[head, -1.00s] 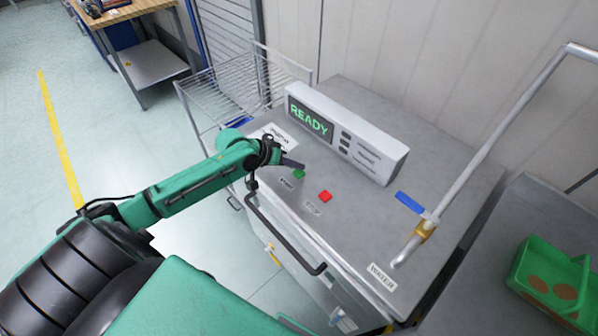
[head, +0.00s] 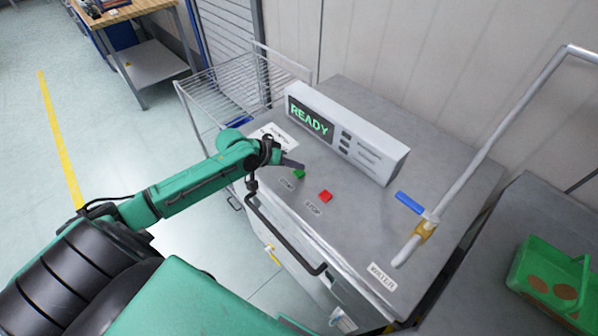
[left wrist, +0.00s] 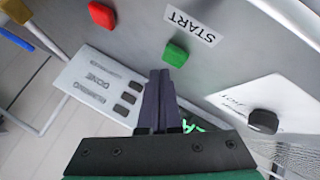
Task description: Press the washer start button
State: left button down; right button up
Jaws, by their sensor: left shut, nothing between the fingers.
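The washer (head: 372,212) has a grey metal top with a green start button (head: 299,174) and a red stop button (head: 325,196). A control panel (head: 352,140) at its back shows READY on its display. My left gripper (head: 299,166) is shut and empty, its tips just above and beside the green button. In the left wrist view the closed fingers (left wrist: 160,78) point toward the green button (left wrist: 175,54), with a small gap in the picture; whether they touch cannot be told. The red button (left wrist: 102,15) shows there too. My right gripper is out of view.
A water pipe (head: 480,155) with a blue lever (head: 408,202) rises at the washer's right. A black handle bar (head: 285,238) runs along the front edge. A wire rack (head: 222,88) stands behind left, and a green basket (head: 550,280) sits at the right.

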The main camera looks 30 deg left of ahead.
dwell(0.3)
pick_arm(q)
jog(key=shift+f, duration=0.4)
jog(key=shift+f, duration=0.5)
dwell(0.5)
jog(key=shift+r+p, duration=0.95)
